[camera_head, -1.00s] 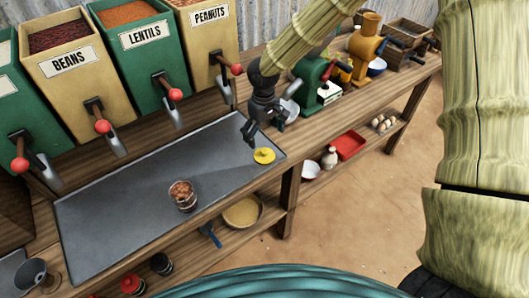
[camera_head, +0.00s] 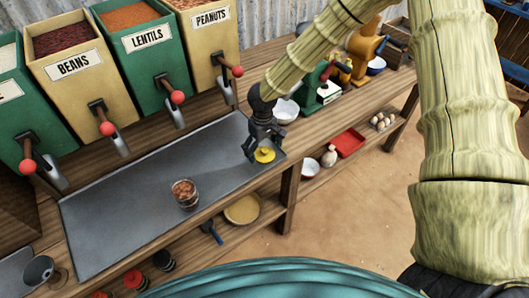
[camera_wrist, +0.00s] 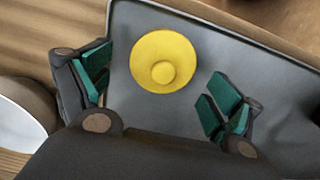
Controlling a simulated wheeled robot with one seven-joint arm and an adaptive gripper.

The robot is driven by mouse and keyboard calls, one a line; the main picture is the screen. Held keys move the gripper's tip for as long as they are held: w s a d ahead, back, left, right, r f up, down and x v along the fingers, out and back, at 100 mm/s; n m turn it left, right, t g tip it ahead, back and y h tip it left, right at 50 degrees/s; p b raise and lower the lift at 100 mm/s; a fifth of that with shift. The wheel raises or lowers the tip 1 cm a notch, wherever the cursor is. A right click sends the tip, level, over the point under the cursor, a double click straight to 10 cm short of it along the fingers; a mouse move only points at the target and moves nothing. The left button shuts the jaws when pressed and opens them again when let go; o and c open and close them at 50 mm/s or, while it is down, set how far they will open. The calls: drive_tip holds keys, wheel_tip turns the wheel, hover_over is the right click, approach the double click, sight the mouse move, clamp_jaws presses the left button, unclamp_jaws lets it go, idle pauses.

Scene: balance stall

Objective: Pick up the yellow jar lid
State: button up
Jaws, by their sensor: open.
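The yellow jar lid (camera_head: 264,155) lies on the right end of the grey metal mat (camera_head: 120,200) on the wooden counter. In the wrist view the round lid (camera_wrist: 163,60) lies flat with its knob up. My gripper (camera_head: 262,152) is just above the lid. Its green-padded fingers (camera_wrist: 158,95) are spread apart, open and empty, with the lid between and slightly beyond them. I cannot tell the exact height of the fingertips above the mat. An open glass jar (camera_head: 185,194) with reddish-brown contents stands on the mat, left of the gripper.
Dispensers for beans (camera_head: 80,80), lentils (camera_head: 145,55) and peanuts (camera_head: 205,40) line the back, their red-knobbed levers reaching over the mat. A white bowl (camera_head: 285,110) and a green scale (camera_head: 318,92) stand right of my gripper. The shelf below holds bowls and a red tray (camera_head: 350,139).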

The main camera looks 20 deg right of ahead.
drive_tip(key=shift+f, duration=0.15)
drive_tip(key=shift+c, duration=0.2)
drive_tip(key=c, duration=0.8)
